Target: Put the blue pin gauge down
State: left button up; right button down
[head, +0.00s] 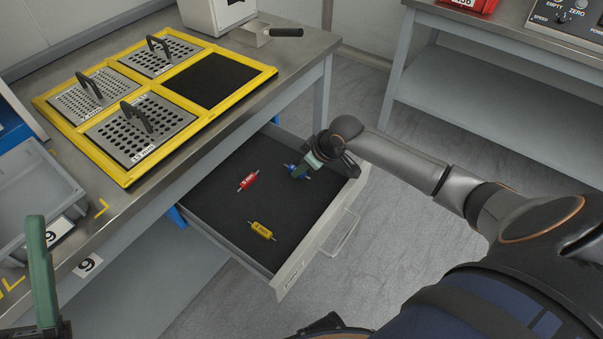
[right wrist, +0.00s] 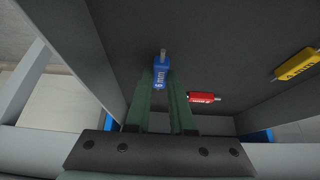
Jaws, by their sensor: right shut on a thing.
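The blue pin gauge (head: 291,168) is at the right part of the open drawer (head: 210,205) in the head view. My right gripper (head: 305,170) is shut on it. In the right wrist view the blue pin gauge (right wrist: 161,77) sits between the green fingertips (right wrist: 162,90), with a metal pin end sticking out. It is over or on the dark drawer floor; I cannot tell whether it touches. A red pin gauge (head: 248,181) and a yellow pin gauge (head: 262,230) lie in the drawer. My left gripper (head: 42,285) shows only partly at the lower left edge.
The workbench above the drawer holds a yellow frame (head: 118,178) with three perforated plates with handles and one empty dark square (head: 208,80). A grey bin (head: 30,190) stands at the left. The drawer floor between the red and yellow gauges is clear.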

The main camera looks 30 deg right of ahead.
jog(key=shift+f, duration=0.7)
pick_arm(q)
jog(key=shift+f, duration=0.4)
pick_arm(e)
jog(key=shift+r, duration=0.1)
jog(key=c, duration=0.8)
grip_release()
